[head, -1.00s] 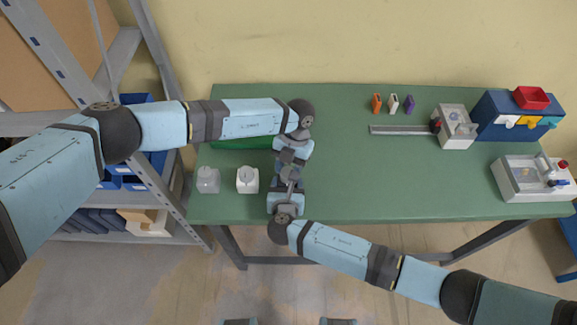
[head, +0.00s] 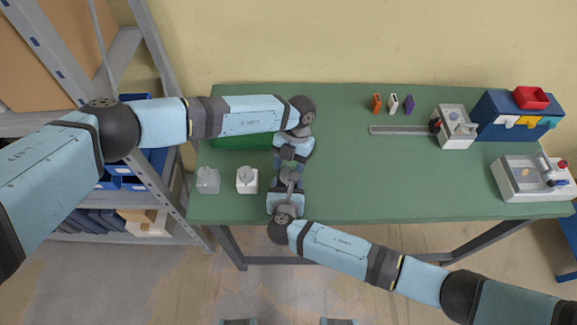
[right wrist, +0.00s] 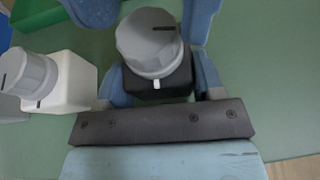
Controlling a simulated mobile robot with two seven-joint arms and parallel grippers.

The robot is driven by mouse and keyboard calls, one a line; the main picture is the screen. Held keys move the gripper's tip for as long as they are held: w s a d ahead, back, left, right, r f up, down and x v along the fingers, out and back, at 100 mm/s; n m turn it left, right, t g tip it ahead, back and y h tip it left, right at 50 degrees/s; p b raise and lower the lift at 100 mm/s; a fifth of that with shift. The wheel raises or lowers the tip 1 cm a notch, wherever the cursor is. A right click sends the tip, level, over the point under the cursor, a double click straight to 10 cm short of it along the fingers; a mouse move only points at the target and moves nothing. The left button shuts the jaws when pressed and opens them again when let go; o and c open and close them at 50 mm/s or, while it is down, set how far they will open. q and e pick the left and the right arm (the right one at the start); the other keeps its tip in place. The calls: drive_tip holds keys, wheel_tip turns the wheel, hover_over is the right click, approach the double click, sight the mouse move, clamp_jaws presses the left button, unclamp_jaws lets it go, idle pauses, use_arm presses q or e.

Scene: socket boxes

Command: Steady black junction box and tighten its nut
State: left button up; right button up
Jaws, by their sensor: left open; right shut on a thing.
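The black junction box (right wrist: 150,84) stands on the green table in the right wrist view, with a large grey nut (right wrist: 147,42) on top. A dark line on the nut points right, while a white mark on the box faces the camera. My right gripper (right wrist: 165,90) is shut on the box, one blue finger on each side. In the head view my right gripper (head: 288,187) comes from the front and mostly hides the box. My left gripper (head: 289,160) is open above and behind the nut; its blue fingers show at the top of the right wrist view, apart from the nut.
A white box (head: 247,186) with a grey nut and a pale grey box (head: 208,187) stand to the left. A green bin (head: 240,142) lies behind, under my left arm. Fixtures (head: 455,125) and a blue box (head: 495,120) stand at the right. The table's middle is clear.

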use_arm(q)
drive_tip(key=v, duration=1.1)
drive_tip(key=shift+o, duration=1.3)
drive_tip(key=n, duration=0.2)
drive_tip(key=n+h, duration=0.1)
drive_tip(key=shift+s+a+f, duration=0.15)
drive_tip(key=shift+s+a, duration=0.15)
drive_tip(key=shift+a, duration=0.1)
drive_tip(key=s+f+n, duration=0.1)
drive_tip(key=f+n, duration=0.1)
drive_tip(key=f, duration=0.1)
drive_tip(key=s+a+f+n+h, duration=0.1)
drive_tip(key=f+n, duration=0.1)
drive_tip(key=f, duration=0.2)
drive_tip(key=s+f+n+h, duration=0.1)
drive_tip(key=s+f+n, duration=0.1)
drive_tip(key=f, duration=0.1)
drive_tip(key=shift+a+f, duration=0.15)
drive_tip(key=shift+f, duration=0.25)
